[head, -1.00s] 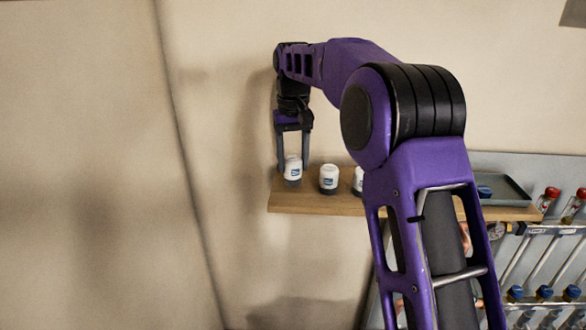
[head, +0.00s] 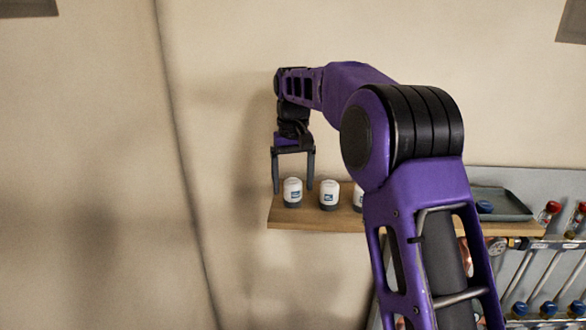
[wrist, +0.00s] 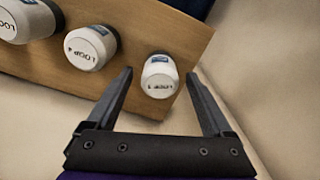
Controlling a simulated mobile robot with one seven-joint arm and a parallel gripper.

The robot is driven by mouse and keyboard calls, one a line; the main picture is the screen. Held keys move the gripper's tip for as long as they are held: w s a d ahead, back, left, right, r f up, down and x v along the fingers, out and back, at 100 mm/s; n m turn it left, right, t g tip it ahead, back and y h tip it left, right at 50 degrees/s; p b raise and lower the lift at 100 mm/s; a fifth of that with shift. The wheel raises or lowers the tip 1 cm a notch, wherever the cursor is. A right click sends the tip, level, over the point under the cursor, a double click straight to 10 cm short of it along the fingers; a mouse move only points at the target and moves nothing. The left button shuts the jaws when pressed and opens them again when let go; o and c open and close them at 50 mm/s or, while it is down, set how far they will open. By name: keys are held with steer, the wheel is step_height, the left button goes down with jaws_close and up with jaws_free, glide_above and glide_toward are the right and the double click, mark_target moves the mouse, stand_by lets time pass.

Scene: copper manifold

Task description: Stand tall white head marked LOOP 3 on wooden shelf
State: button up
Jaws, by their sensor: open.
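A small white head with a dark base and a blue label (head: 292,191) stands upright at the left end of the wooden shelf (head: 315,221). In the wrist view this white head (wrist: 160,80) has LOOP lettering on top; its number is too small to read surely. My gripper (head: 293,186) is open, with one finger on each side of it and gaps showing. The fingers also show in the wrist view (wrist: 160,73). A second white head (head: 329,195) stands just to the right, and a third (head: 358,198) is partly hidden by my arm.
A grey tray (head: 505,204) with a blue-topped item (head: 485,207) sits at the shelf's right end. Pipes with red and blue valve caps (head: 553,207) are at the far right. The wall left of the shelf is clear.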

mark_target(292, 181)
step_height(292, 181, up, 12)
steer(key=p, duration=0.1)
steer(key=shift+p, duration=0.35)
steer(key=shift+a, duration=0.1)
